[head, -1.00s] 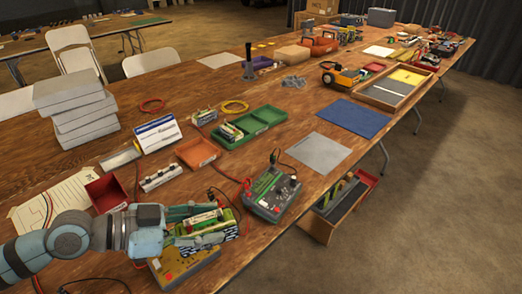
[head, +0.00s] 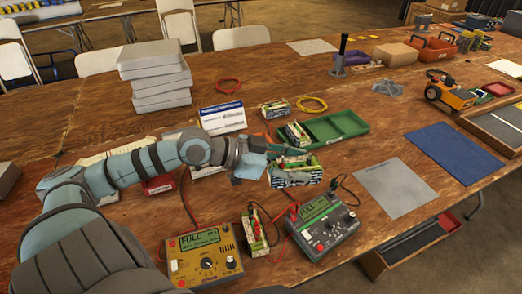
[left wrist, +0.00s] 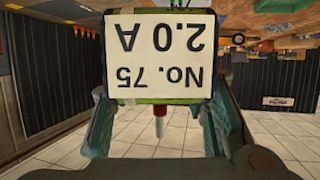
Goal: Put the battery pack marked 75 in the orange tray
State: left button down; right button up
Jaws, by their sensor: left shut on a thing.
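My left gripper (head: 288,163) is shut on a battery pack (head: 294,178), held in front of the green tray. In the left wrist view the pack's white label (left wrist: 159,55) reads "No. 75" and "2.0 A", upside down, between the two teal fingers. My right gripper is not in view.
The green tray (head: 350,123) holds a pack (head: 297,134) at its left end. Another pack (head: 275,108) stands behind it. A third pack (head: 255,232) stands between the yellow meter (head: 204,257) and the grey meter (head: 322,232), both reading FULL. A grey mat (head: 397,187) is bare.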

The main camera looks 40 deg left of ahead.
pick_arm(q)
jog(key=w+a+r+n+t+y, duration=0.1)
jog(key=w+a+n+y, duration=0.35)
jog(key=a, duration=0.35)
jog(key=w+a+n+t+y+b, duration=0.1)
jog(key=w+a+n+y, duration=0.25)
jog(key=w+a, duration=0.4)
jog(key=w+a+r+n+t+y, duration=0.1)
jog(key=w+a+n+y, duration=0.25)
jog(key=a, duration=0.65)
jog(key=shift+y, duration=0.65)
jog(key=f+b, duration=0.2)
jog(key=f, duration=0.5)
jog(key=f+b, duration=0.2)
jog(key=f, duration=0.6)
jog(key=shift+w+a+f, duration=0.1)
jog(key=shift+w+a, duration=0.05)
jog(key=shift+w, duration=0.05)
notch_tip(320, 180, down, 5)
jog(key=shift+r+b, duration=0.15)
jog(key=shift+b, duration=0.9)
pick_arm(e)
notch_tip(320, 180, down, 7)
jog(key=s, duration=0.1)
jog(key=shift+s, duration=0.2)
pick_arm(q)
jog(key=c, duration=1.3)
grip_release()
jog(key=shift+c, duration=0.2)
jog(key=o, duration=0.4)
